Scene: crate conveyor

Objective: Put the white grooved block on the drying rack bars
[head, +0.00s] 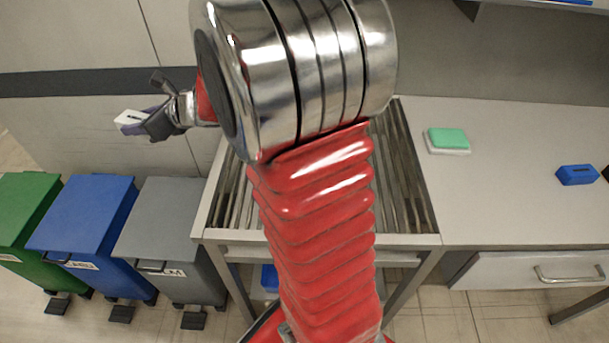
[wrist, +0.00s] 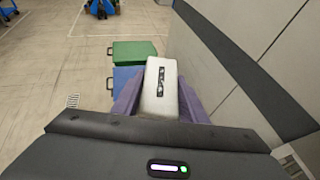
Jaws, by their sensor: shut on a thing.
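The white grooved block (wrist: 160,88) is held between the purple fingers of my gripper (wrist: 160,100) in the wrist view. A dark slot shows on its face. In the head view the block (head: 130,119) is at the upper left, held by my gripper (head: 146,120) in the air, left of the rack and above the bins. The drying rack bars (head: 402,165) are in the middle of the head view, with my red arm and silver joint covering much of them. The block is apart from the bars.
A green bin (head: 28,215), a blue bin (head: 85,220) and a grey bin (head: 165,230) stand left of the rack. On the counter (head: 510,200) at right lie a green-and-white sponge (head: 447,139) and a blue block (head: 577,175). A wall is behind.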

